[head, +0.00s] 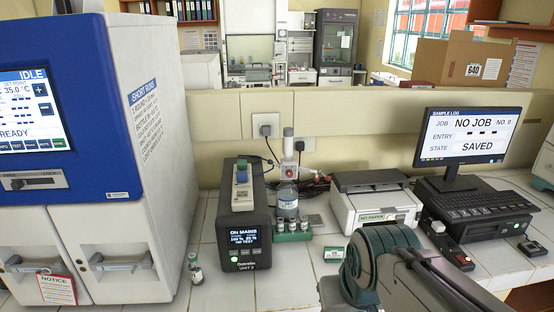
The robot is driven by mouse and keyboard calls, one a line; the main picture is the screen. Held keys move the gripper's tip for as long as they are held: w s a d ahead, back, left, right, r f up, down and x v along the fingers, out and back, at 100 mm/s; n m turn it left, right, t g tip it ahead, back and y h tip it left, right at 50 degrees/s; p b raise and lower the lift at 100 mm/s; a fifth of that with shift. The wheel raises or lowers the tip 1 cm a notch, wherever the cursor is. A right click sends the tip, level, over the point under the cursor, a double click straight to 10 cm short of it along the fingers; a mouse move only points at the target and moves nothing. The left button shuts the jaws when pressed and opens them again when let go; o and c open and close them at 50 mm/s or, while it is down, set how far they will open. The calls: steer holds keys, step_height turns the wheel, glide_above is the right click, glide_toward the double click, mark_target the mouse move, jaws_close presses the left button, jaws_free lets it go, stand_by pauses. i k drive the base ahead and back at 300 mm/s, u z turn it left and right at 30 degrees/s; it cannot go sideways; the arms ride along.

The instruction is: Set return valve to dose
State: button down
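A small fitting with a round red part (291,170) sits above a clear bottle (287,202) on the tiled bench, behind a green rack (292,232) of small vials. It may be the return valve, but its label and setting are too small to read. A pale upright cylinder (288,142) stands above it. Part of my arm fills the lower right of the head view. My gripper is not in view.
A dark unit (243,225) reading "ON MAINS" stands left of the bottle, and a printer (374,203) stands to its right. The blue and white incubator (150,150) fills the left. A small vial (196,270) stands between incubator and unit. A monitor (468,135) and keyboard (488,203) are right.

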mark_target(270, 161)
steer(key=u, duration=0.45)
steer(key=i, duration=1)
